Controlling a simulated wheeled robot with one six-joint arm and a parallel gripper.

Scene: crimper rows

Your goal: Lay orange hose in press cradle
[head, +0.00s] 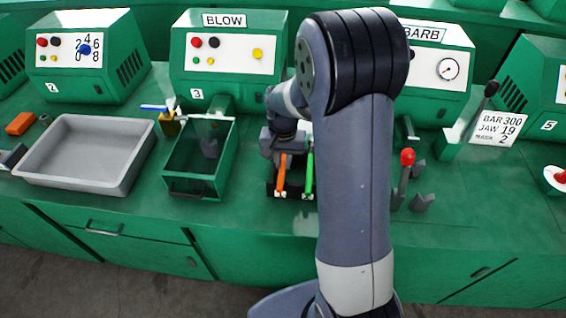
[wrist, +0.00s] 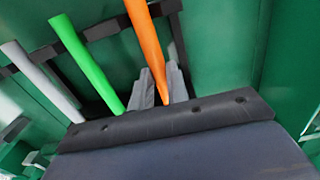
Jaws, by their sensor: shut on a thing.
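The orange hose (head: 281,176) is at a black rack (head: 283,191) on the green bench. It also shows in the wrist view (wrist: 145,40), slanting down to my gripper. My gripper (head: 286,150) is at the hose's far end in the head view. In the wrist view the grey fingers (wrist: 152,88) close around the hose's lower part. A green hose (head: 308,174) lies beside it, apart from the fingers, and a grey hose (wrist: 38,78) lies beyond that. Grey notched blocks (head: 422,202) right of my arm may be the press cradle; my arm hides part of that area.
A red-knobbed lever (head: 405,172) stands beside the notched blocks. A green open bin (head: 174,165) and a grey tray (head: 70,185) stand to the left. The BLOW machine (head: 230,60) and BARB machine (head: 440,65) stand behind. The bench front right is clear.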

